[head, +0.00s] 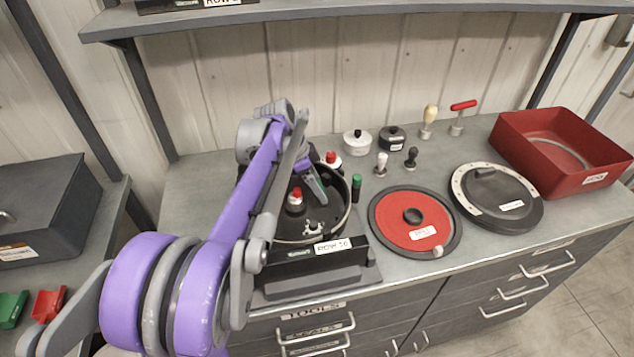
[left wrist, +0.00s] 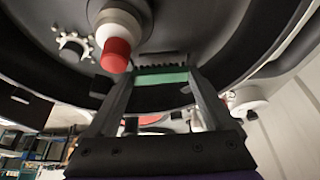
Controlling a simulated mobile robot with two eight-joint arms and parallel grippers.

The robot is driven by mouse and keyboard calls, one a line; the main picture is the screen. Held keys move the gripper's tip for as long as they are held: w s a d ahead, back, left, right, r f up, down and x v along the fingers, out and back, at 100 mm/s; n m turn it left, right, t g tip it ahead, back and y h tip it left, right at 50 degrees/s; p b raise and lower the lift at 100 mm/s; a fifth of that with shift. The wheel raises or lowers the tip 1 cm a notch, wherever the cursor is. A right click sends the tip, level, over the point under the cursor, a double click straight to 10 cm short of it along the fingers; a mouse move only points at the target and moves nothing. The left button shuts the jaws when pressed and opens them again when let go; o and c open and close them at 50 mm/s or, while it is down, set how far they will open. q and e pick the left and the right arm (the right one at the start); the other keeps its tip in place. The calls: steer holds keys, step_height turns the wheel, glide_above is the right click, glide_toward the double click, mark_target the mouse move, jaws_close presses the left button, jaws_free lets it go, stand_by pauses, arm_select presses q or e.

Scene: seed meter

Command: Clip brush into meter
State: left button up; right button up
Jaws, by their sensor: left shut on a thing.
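The meter is an open round black housing (head: 342,222) with a "ROW 10" label, on the bench in the head view. Inside it are a red-topped hub (head: 296,198) and a small pale toothed wheel (head: 313,228). The left wrist view shows its curved black wall (left wrist: 255,50), the red-tipped hub (left wrist: 117,55) and the wheel (left wrist: 73,42). My left gripper (head: 321,200) reaches down into the housing. Its fingers are shut on the brush (left wrist: 162,77), a green strip with dark bristles facing the housing interior. Whether the brush touches the housing is unclear. My right gripper is out of view.
A red disc (head: 405,208) and a black round lid (head: 500,215) lie to the right. A green-topped cylinder (head: 356,185) stands close beside the meter. Small pots, handled tools and a red bin (head: 540,165) stand farther back and right. A shelf overhangs the bench.

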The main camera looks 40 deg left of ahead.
arm_select(q)
steer(key=shift+f, duration=0.6)
stand_by(1.1)
stand_by(0.5)
steer(key=o, duration=1.1)
steer(key=shift+f, duration=0.1)
steer(key=shift+r+p, duration=1.7)
steer(key=shift+r, duration=0.8)
steer(key=shift+r+p, duration=1.4)
steer(key=shift+r, duration=0.95)
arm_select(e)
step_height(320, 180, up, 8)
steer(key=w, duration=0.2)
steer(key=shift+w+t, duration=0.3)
